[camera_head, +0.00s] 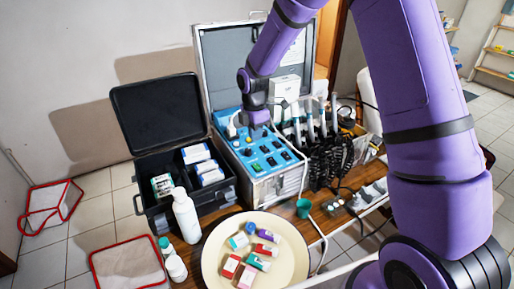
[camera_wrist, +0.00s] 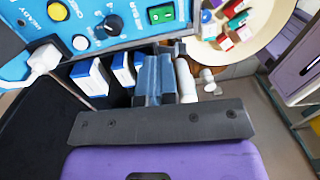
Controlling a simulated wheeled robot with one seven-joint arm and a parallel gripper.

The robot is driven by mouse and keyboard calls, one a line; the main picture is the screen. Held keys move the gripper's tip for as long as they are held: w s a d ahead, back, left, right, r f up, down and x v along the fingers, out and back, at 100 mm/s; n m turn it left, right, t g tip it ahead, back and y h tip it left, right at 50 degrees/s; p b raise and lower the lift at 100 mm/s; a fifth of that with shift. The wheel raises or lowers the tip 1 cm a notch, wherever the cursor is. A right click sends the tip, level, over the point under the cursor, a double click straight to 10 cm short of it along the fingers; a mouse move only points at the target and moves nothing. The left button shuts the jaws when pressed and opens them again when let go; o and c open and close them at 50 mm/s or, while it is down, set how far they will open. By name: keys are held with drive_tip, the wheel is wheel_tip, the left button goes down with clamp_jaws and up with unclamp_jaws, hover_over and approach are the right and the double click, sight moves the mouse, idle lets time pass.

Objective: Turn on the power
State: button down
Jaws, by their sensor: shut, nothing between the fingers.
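The dental unit's blue control panel (camera_head: 246,152) lies in the open silver case in the head view, with knobs and dark switches. In the wrist view the panel (camera_wrist: 118,10) fills the upper left. A green rocker switch (camera_wrist: 161,13) sits there beside a black knob (camera_wrist: 109,26). My gripper (camera_wrist: 157,60) is shut and empty, with its fingertips just below the panel's edge in that picture, pointing toward the switch. Whether they touch the panel is unclear. In the head view my gripper (camera_head: 254,114) is over the panel's far end, and its fingertips are hard to make out.
An open black case (camera_head: 160,215) with boxes stands left of the unit. A white bottle (camera_head: 186,215) and a round cream tray (camera_head: 215,268) with small boxes are in front. Handpieces (camera_head: 310,120) with coiled black hoses hang at the right. A white nozzle (camera_wrist: 43,60) is left of my fingers.

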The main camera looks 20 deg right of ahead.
sight(259, 168)
wheel_tip(259, 168, up, 4)
drive_tip(key=shift+w+f, duration=0.1)
drive_tip(key=shift+f, duration=0.15)
drive_tip(key=shift+s+d, duration=0.1)
drive_tip(key=shift+s, duration=0.7)
drive_tip(key=f, duration=0.9)
drive_tip(key=s+f, duration=0.1)
drive_tip(key=f, duration=0.4)
drive_tip(key=shift+d, duration=0.1)
drive_tip(key=shift+f, duration=0.1)
drive_tip(key=shift+s+f, duration=0.15)
